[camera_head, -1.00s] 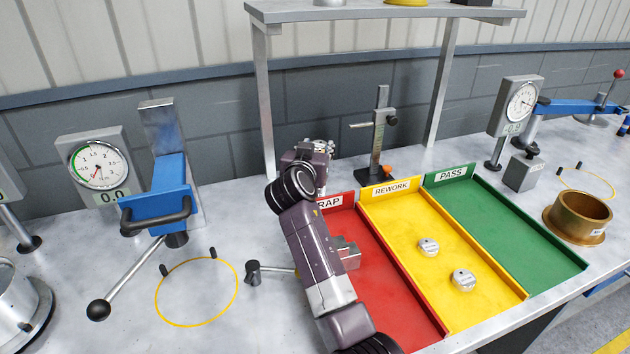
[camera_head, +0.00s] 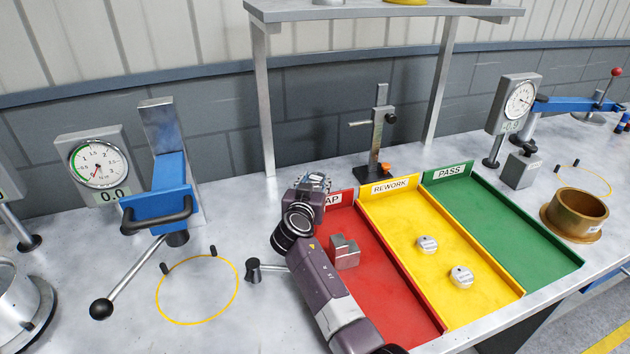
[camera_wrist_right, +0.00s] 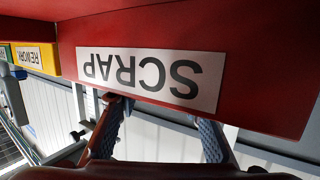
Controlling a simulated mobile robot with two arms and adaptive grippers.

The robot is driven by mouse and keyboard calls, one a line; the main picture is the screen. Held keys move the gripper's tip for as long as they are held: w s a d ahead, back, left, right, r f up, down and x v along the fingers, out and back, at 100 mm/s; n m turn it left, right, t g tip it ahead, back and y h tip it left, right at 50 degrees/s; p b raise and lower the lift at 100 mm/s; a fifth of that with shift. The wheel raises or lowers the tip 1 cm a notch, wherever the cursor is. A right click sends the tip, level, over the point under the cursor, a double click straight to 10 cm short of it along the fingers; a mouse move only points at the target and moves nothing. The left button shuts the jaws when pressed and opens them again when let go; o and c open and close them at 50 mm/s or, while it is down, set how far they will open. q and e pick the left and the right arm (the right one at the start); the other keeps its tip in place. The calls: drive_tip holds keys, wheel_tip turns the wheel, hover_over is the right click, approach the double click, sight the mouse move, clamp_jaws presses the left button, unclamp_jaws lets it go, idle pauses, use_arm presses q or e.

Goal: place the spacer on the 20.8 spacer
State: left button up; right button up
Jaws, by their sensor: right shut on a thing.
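My right gripper (camera_head: 316,182) is at the back left corner of the red tray, by its SCRAP label. In the right wrist view its two fingers (camera_wrist_right: 160,132) stand apart in front of the label. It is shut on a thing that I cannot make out. Two small silver round pieces, one farther back (camera_head: 427,244) and one nearer (camera_head: 461,277), sit apart in the yellow REWORK tray. Their markings are too small to read, so I cannot tell which is the 20.8 spacer. My left gripper is out of view.
A notched steel block (camera_head: 345,252) lies in the red tray (camera_head: 385,285). The green PASS tray (camera_head: 505,225) is empty. A gauge stand (camera_head: 378,135) stands behind the trays. A blue press (camera_head: 165,190) is at left, a brass ring (camera_head: 578,213) at right.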

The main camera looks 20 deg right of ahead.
drive_tip(key=o, duration=1.2)
drive_tip(key=shift+f, duration=0.1)
drive_tip(key=shift+o, duration=0.6)
drive_tip(key=shift+w+f, duration=0.1)
drive_tip(key=shift+w, duration=0.05)
drive_tip(key=shift+d, duration=0.1)
